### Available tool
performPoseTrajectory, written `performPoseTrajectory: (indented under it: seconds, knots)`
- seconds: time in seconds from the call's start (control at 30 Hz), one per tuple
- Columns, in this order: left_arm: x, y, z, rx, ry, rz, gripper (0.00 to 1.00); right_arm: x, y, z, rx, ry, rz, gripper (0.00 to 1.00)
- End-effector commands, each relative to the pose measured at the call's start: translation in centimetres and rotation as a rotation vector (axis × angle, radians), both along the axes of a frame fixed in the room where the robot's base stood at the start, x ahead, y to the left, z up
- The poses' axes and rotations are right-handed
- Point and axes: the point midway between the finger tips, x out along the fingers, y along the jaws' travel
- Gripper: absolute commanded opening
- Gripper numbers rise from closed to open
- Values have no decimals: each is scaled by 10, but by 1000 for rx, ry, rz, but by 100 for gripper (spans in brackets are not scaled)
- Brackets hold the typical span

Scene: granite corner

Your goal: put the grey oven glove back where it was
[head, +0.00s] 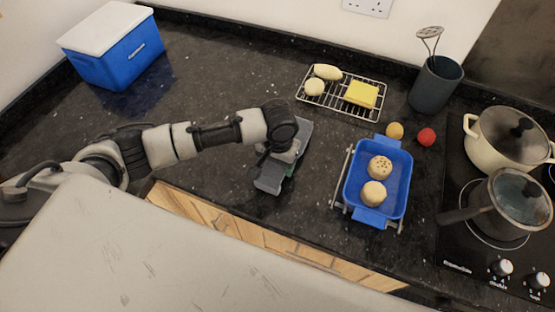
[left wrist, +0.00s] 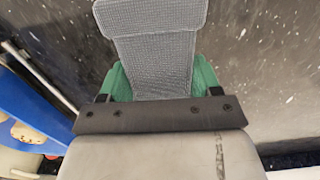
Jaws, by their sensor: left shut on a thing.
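The grey oven glove (head: 269,181) is at the middle of the counter in the head view, left of the blue dish, partly hidden by my left gripper (head: 285,158). In the left wrist view the glove's woven grey cloth (left wrist: 155,50) runs up between the green fingers of my left gripper (left wrist: 160,82), which is shut on it. I cannot tell whether the glove touches the counter. My right gripper is not in view.
A blue dish (head: 357,191) with two buns stands on a metal rack. Behind are a wire rack (head: 334,101) with food, a utensil pot (head: 435,85), and a blue cool box (head: 117,62). Pots stand on the hob (head: 455,250) at right. The counter's left middle (head: 215,85) is clear.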

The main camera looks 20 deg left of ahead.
Motion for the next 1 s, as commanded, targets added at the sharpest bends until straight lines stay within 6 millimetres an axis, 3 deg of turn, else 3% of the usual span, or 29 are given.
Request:
performPoseTrajectory:
  seconds: [0.1,0.13,0.3,0.5,0.57,1.0]
  knots:
    - [0,0,0,0,0,0,35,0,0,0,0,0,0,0]
    - [0,0,0,0,0,0,66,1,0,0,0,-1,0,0]
    - [0,0,0,0,0,0,92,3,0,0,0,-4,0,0]
    - [0,0,0,0,0,0,93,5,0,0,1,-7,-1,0]
    - [0,0,0,0,1,0,100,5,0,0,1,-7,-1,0]
    - [0,0,0,0,0,0,100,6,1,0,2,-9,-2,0]
